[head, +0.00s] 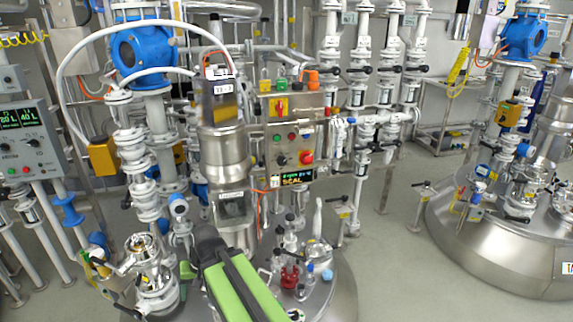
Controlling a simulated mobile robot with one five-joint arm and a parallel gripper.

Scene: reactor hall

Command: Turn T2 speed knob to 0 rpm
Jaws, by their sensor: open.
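A grey control panel (291,140) stands upright at the picture's centre, above the near steel vessel. It carries a black knob (282,160) at lower left, a red mushroom button (306,157) beside it, and several small buttons. A small display (297,177) sits below it; its text is too small to read surely. No T2 label is legible, so I cannot tell whether this black knob is the T2 speed knob, nor its setting. My green and black arm (243,288) reaches up from the bottom edge, below the panel. My gripper's fingers do not show.
Another panel (25,142) with a green-lit display and knobs is at the far left. The near vessel's lid carries glassware and a red fitting (289,277). A large steel vessel (500,240) stands at right. Grey floor (392,270) is clear between the vessels.

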